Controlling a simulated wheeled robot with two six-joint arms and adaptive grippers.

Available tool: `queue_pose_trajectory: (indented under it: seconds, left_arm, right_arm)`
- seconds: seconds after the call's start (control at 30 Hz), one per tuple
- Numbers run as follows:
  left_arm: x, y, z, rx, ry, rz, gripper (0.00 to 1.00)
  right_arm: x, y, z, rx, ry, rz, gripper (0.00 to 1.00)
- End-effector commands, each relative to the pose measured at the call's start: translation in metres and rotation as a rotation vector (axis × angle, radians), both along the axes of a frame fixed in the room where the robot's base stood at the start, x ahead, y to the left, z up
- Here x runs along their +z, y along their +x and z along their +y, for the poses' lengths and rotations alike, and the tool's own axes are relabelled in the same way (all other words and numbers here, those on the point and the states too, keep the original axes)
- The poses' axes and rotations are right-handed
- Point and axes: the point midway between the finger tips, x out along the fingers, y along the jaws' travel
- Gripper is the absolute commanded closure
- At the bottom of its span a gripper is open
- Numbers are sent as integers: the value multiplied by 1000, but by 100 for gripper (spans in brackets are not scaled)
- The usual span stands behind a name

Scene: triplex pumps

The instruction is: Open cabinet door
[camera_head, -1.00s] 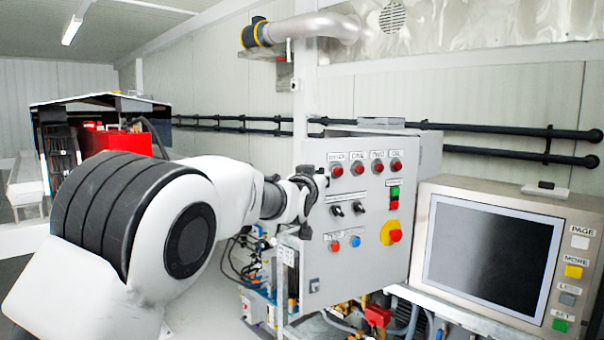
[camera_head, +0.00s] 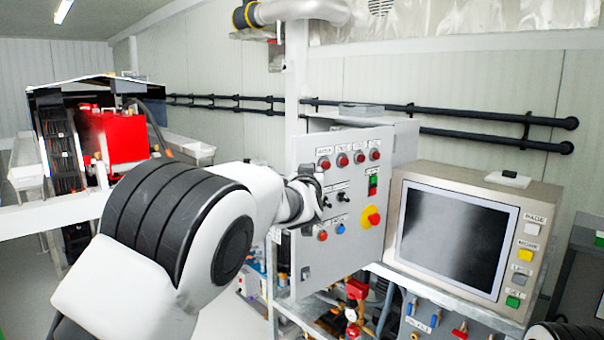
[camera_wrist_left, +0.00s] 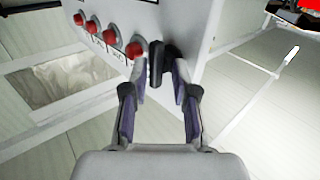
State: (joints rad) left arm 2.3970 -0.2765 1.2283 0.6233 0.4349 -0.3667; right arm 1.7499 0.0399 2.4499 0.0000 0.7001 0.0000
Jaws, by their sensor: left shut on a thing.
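The cabinet door (camera_head: 341,262) is a grey panel with red buttons, black switches and a yellow-and-red stop button, left of the screen in the head view. My left gripper (camera_head: 316,193) is at the door's left edge, partly hidden behind my own wrist. In the left wrist view, the two fingers of my left gripper (camera_wrist_left: 164,68) are shut on a black handle (camera_wrist_left: 155,62) at the edge of the door (camera_wrist_left: 105,18), beside the row of red buttons. I cannot tell how far the door stands from its box. My right gripper is not in view.
A monitor (camera_head: 452,240) with side buttons stands close right of the door. Valves and pipes (camera_head: 352,300) lie below it. Black rails (camera_head: 470,135) run along the back wall.

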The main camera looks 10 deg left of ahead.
Motion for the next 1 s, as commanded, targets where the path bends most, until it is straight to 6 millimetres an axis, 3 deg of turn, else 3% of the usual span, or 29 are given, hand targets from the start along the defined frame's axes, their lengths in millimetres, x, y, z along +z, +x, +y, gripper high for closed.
queue_pose_trajectory:
  seconds: [0.03, 0.07, 0.1, 0.13, 0.17, 1.0]
  left_arm:
    - [13, 0, -6, -9, 11, -24, 100]
    - [13, 0, -6, -9, 11, -24, 100]
    - [13, 0, -6, -9, 11, -24, 66]
    - [13, 0, -6, -9, 11, -23, 55]
    - [13, 0, -6, -8, 11, -23, 53]
    - [2, 1, -4, -6, 3, -4, 53]
  right_arm:
    - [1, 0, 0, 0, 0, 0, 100]
    - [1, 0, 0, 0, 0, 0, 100]
    - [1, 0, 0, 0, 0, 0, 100]
    - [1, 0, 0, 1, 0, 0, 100]
    - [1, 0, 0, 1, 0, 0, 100]
    - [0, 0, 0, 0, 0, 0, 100]
